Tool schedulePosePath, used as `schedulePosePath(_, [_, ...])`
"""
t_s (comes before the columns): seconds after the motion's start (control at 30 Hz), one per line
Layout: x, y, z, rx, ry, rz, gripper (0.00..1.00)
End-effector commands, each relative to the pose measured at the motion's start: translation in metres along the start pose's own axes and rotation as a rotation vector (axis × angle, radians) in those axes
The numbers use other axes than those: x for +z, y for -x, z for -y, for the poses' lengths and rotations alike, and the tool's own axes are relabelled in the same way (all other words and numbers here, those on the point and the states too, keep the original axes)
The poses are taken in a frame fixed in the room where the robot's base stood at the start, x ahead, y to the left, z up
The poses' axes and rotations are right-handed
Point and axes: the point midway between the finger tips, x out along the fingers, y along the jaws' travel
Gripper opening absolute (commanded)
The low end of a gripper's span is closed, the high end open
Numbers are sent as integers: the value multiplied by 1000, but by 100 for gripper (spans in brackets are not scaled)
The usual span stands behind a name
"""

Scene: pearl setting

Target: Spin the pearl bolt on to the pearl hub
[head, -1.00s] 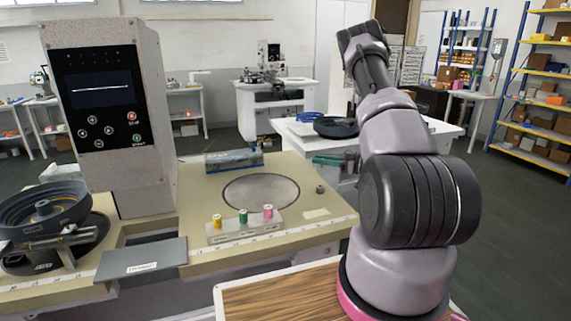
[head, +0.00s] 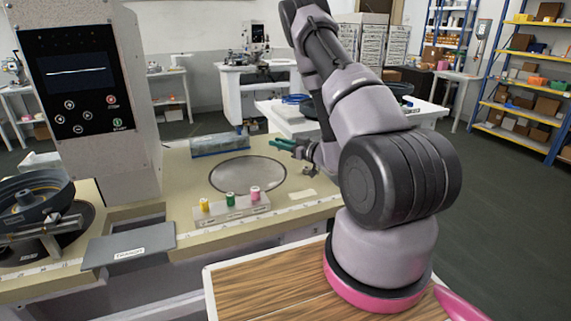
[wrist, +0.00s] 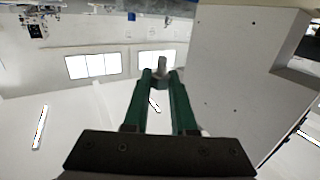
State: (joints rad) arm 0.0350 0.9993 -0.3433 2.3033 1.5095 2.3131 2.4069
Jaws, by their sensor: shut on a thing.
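My gripper (head: 284,144) has green fingers and reaches level out over the back right of the cream machine table in the head view. In the wrist view the green fingers (wrist: 162,82) are shut on a small grey piece, which I take as the pearl bolt (wrist: 161,66). The bolt sticks out past the fingertips and touches nothing else there. A small grey piece (head: 309,173) by the right side of the table, below my wrist, may be the pearl hub. It is too small to tell for sure, and my arm is close to it.
A grey block (head: 222,217) with yellow, green and pink spools stands at the table front. A round metal plate (head: 248,175) lies flat behind it. A tall control column (head: 95,150) and a dark round bowl (head: 35,195) stand left. A blue-grey block (head: 218,145) lies at the back.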

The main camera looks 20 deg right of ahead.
Motion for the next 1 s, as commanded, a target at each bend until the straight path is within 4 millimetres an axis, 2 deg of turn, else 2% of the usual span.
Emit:
schedulePosePath(0.03, [-1, 6, -14, -23, 3, -8, 0])
schedulePosePath(0.2, [-4, 32, -48, -146, 9, -12, 0])
schedulePosePath(0.37, [-3, 58, -69, -233, 15, 4, 0])
schedulePosePath(0.5, [-2, 68, -75, -267, 16, 13, 0])
schedulePosePath(0.8, [0, 68, -75, -271, 14, 15, 0])
schedulePosePath(0.87, [7, 68, -75, -270, 13, 16, 0])
schedulePosePath(1.0, [33, 67, -75, -270, 12, 16, 0])
